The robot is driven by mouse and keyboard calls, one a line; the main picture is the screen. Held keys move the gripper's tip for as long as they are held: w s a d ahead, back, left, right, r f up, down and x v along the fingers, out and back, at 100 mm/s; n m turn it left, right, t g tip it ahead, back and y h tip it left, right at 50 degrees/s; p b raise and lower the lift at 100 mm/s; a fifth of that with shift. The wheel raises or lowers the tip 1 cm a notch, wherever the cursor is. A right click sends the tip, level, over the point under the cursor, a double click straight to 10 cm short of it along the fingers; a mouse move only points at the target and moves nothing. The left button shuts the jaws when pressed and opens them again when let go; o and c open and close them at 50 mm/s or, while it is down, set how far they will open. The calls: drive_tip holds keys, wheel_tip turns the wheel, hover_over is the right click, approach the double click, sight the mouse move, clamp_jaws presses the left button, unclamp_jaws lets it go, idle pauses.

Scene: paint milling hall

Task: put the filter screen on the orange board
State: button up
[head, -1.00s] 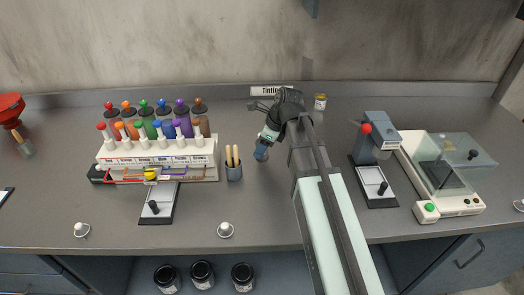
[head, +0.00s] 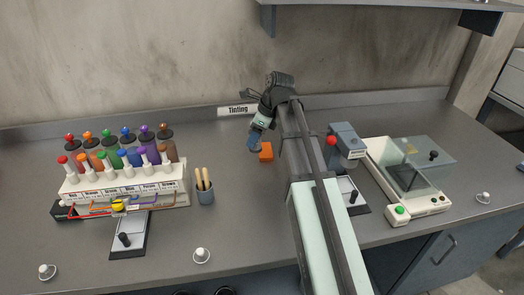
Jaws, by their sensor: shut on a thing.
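My gripper (head: 257,136) is at the end of the arm over the middle of the bench, pointing down. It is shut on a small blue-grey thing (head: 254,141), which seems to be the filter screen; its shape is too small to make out. A small orange piece (head: 266,153), which looks like the orange board, lies on the bench just right of and below the gripper tip in the picture. My arm partly hides the bench to its right. I cannot tell how high the held thing is above the bench.
Left are a rack of coloured bottles (head: 125,190), a grey cup with wooden sticks (head: 205,192) and a lever device (head: 127,237). Right are a grey press with a red knob (head: 345,145) and a clear-lidded machine (head: 410,175). The "Tinting" sign (head: 238,110) stands behind.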

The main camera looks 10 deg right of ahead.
drive_tip(key=w+d+r+m, duration=0.1)
drive_tip(key=w+d, duration=0.4)
drive_tip(key=w, duration=0.1)
drive_tip(key=m+t, duration=0.1)
drive_tip(key=m, duration=0.2)
hover_over(265, 149)
drive_tip(key=shift+h, duration=0.4)
drive_tip(key=shift+s+f, duration=0.15)
drive_tip(key=shift+f, duration=4.45)
drive_tip(key=shift+f, duration=0.1)
drive_tip(key=o, duration=1.2)
drive_tip(key=v, duration=1.2)
